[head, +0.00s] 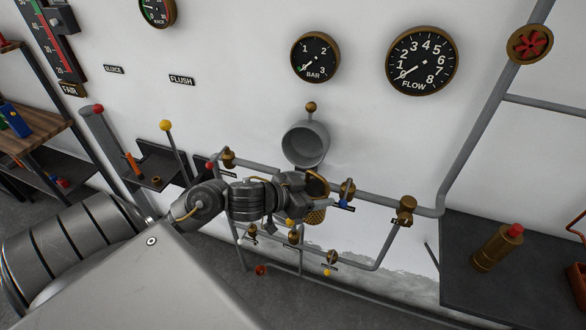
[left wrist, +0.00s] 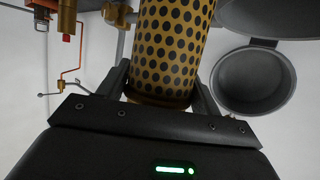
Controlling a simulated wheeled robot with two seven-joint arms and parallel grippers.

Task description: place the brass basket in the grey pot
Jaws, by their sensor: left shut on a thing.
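The brass basket (left wrist: 172,50) is a yellow cylinder with dark round holes, held between the fingers of my left gripper (left wrist: 160,92). In the head view the perforated basket (head: 315,216) shows partly below my left gripper (head: 305,199), which hides much of it. The grey pot (head: 305,146) is on the wall just above the gripper, apart from the basket. In the left wrist view the pot (left wrist: 252,80) shows its open round mouth to the right of the basket, with a grey round part, perhaps its lid, hinged to it. My right gripper is not seen.
Grey pipes with brass valves (head: 406,206) run along the wall below and right of the pot. Levers and a small shelf (head: 158,166) are at left. A dark bench (head: 460,238) at right bears a brass cylinder with a red top (head: 497,248). Gauges (head: 422,61) hang above.

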